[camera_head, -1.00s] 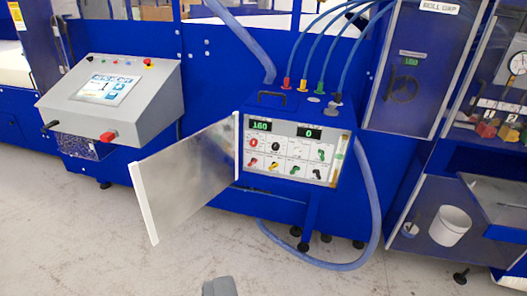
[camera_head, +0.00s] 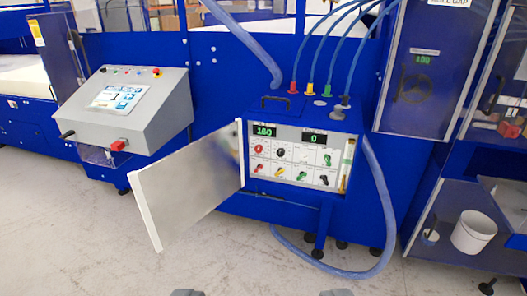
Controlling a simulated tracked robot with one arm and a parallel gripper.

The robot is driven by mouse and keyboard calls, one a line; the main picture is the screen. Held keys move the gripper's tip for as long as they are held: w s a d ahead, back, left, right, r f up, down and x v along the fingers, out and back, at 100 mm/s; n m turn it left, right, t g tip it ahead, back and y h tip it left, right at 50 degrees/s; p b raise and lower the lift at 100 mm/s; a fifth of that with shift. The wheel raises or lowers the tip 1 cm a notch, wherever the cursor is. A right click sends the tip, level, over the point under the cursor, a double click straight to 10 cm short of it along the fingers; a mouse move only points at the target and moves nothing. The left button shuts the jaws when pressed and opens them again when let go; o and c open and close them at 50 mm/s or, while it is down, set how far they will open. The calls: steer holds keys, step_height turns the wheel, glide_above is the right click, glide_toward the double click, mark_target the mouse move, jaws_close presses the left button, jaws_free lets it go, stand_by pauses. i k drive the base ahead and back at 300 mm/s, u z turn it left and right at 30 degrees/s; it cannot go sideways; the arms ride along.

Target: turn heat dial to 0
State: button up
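The blue control box (camera_head: 318,116) stands in the middle with its door (camera_head: 190,185) swung open to the left. Its white panel has a left display (camera_head: 264,131) reading 160 and a right display (camera_head: 314,138) reading 0. A red dial (camera_head: 259,149) sits under the left display and a black dial (camera_head: 281,153) is beside it. Green, red, yellow and black knobs fill the rest. The labels are too small to read, so I cannot tell which is the heat dial. My gripper (camera_head: 262,293) shows only two grey fingertips at the bottom edge, wide apart and empty, away from the panel.
A grey console (camera_head: 135,110) with a screen and red button stands left. Blue hoses rise from the box top, and one loops down its right side to the floor. A blue cabinet (camera_head: 430,65) and white bucket (camera_head: 473,232) are on the right. The front floor is clear.

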mark_target(259, 149)
steer(key=i, duration=0.95)
steer(key=u, duration=0.05)
